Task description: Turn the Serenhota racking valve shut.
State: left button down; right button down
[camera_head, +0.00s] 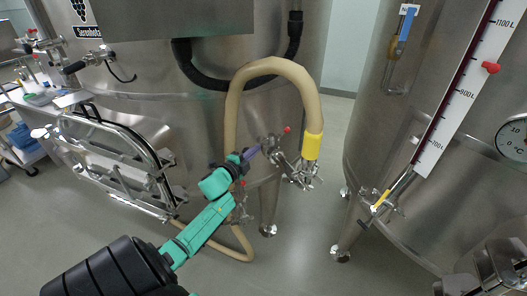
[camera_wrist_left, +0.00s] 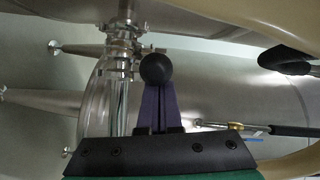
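The Serenhota tank (camera_head: 130,95) is the steel vat at left, with its name on a label at the top left. A valve assembly (camera_head: 277,150) with a red dot sits low on its right side, beside the yellow collar of a beige hose. My left gripper (camera_head: 256,150) reaches the left side of this valve with its purple fingers. In the left wrist view the fingers (camera_wrist_left: 159,106) are close together. A black ball knob (camera_wrist_left: 155,68) overlaps their tips. I cannot see whether a lever lies between them. My right gripper is not in view.
The beige hose (camera_head: 273,66) arches over the valve and runs down to the floor. Another steel vat with a level scale (camera_head: 463,95) stands at right, with its own valve (camera_head: 380,202). An open hatch frame (camera_head: 105,150) is at left. Grey floor shows between the vats.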

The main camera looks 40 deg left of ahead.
pick_arm(q)
jog(key=shift+a+m+h+b, duration=0.5)
jog(key=shift+a+h+b, duration=0.25)
jog(key=shift+a, duration=0.5)
